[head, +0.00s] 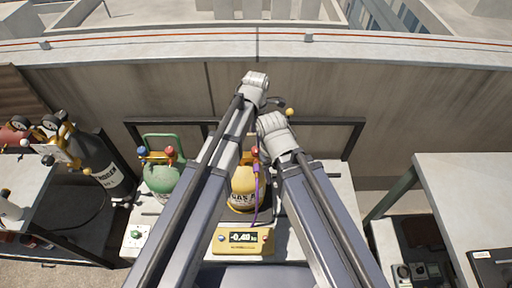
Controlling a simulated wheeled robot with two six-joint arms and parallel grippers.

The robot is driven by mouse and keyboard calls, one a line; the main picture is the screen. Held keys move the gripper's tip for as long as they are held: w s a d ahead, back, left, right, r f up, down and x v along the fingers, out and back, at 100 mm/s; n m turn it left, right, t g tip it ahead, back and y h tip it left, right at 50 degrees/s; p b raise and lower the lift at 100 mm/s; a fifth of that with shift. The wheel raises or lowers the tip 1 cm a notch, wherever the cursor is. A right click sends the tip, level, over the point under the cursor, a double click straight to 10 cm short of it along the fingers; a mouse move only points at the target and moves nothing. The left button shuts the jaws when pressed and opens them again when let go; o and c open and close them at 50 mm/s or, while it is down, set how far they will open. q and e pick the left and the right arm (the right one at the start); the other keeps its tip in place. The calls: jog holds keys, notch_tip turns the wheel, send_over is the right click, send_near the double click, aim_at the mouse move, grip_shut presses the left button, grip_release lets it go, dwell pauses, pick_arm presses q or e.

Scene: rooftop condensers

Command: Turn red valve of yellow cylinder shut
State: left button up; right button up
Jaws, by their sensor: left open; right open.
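A yellow gas cylinder (243,188) stands at the centre of the white bench, partly behind my arms. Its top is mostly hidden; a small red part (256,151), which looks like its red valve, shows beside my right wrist. A purple hose (257,183) hangs down its right side. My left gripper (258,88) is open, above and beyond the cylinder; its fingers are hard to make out. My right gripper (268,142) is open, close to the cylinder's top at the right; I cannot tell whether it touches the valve.
A green cylinder (163,180) with a blue and a red valve stands left of the yellow one. A yellow scale display (243,239) sits in front. A dark nitrogen cylinder (97,158) is at far left. A black rail (340,122) runs behind. A grey table (465,190) is at right.

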aim_at(256, 149)
pick_arm(q)
notch_tip(256, 149, down, 7)
jog(key=b, duration=0.7)
jog(key=shift+f, duration=0.2)
jog(key=shift+r, duration=0.1)
jog(key=shift+c, duration=0.2)
grip_shut()
